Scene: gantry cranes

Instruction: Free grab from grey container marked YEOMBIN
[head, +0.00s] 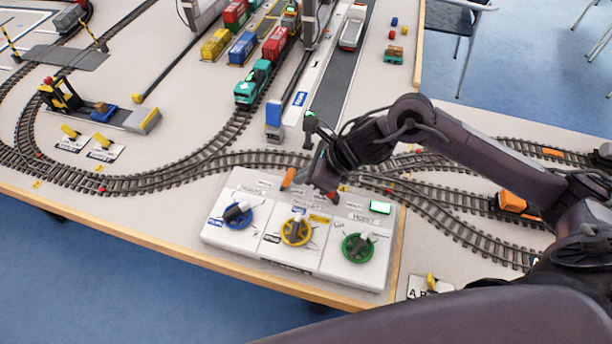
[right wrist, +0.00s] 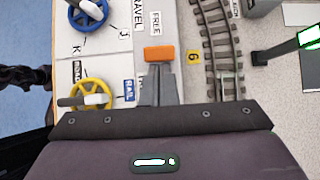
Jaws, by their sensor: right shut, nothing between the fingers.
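A white control panel (head: 260,262) lies at the table's front edge, with blue (head: 238,215), yellow (head: 295,231) and green (head: 358,247) wheels. A small orange piece (head: 288,178) is at its back edge; in the right wrist view it (right wrist: 158,54) lies beside a label reading FREE (right wrist: 155,22). My right gripper (head: 306,180) is shut and empty. In the wrist view its fingertips (right wrist: 158,70) are right at the orange piece; I cannot tell whether they touch it. I cannot make out a grey container or the marking YEOMBIN. My left gripper is not in view.
Red (head: 274,44), blue (head: 242,48) and yellow (head: 216,44) containers stand at the back near a teal locomotive (head: 252,84). Crane legs (head: 310,20) rise there. Tracks run behind the panel. An orange vehicle (head: 512,201) is at the right.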

